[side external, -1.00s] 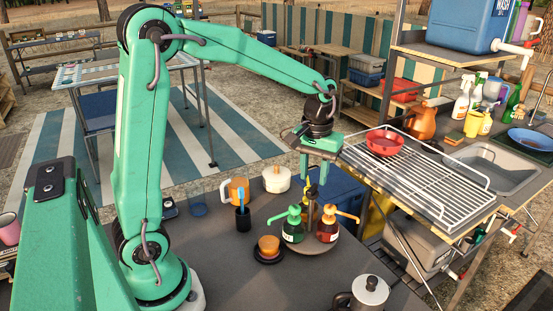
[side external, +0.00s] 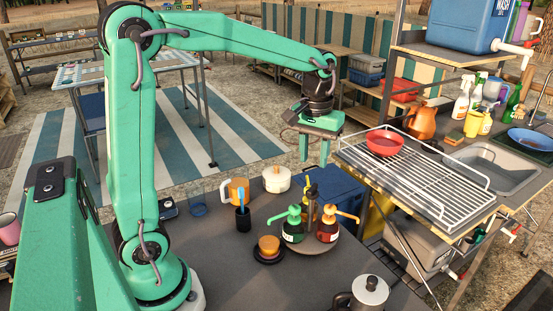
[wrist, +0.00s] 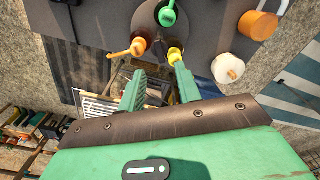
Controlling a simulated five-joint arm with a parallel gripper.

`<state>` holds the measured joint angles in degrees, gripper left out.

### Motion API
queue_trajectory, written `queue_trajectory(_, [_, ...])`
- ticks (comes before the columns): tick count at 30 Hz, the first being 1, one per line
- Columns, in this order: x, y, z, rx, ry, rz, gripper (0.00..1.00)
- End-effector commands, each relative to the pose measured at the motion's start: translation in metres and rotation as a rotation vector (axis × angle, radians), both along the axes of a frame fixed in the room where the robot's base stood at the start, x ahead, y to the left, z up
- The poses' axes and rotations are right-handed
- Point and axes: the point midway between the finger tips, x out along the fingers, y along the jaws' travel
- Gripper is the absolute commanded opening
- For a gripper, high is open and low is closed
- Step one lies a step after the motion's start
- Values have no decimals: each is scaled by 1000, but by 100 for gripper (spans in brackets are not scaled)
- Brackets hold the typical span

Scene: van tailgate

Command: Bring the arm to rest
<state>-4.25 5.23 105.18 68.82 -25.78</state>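My gripper (side external: 314,160) hangs pointing down in the air above the back of the dark tailgate table (side external: 225,270). Its two green fingers are apart with nothing held between them. In the wrist view the gripper (wrist: 160,82) also shows a clear gap between its fingers. Below it, a round tray (side external: 312,247) carries a green pump bottle (side external: 293,230), a red pump bottle with an orange spout (side external: 328,229) and a yellow-topped bottle (side external: 311,196). The gripper is apart from all of them.
A wire rack (side external: 420,182) with a red bowl (side external: 384,142) is to the right.

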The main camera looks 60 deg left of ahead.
Motion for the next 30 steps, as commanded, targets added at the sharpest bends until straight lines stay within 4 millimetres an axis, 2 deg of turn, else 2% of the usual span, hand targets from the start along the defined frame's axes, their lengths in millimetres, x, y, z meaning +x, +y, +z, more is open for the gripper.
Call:
queue_trajectory(8, [-30,-7,17,9,-84,-89,34])
queue_trajectory(15, [-69,-15,29,30,-187,-202,34])
queue_trajectory(23, [-110,-22,32,62,-299,-326,34])
queue_trajectory(30, [-145,-26,25,99,-396,-433,34])
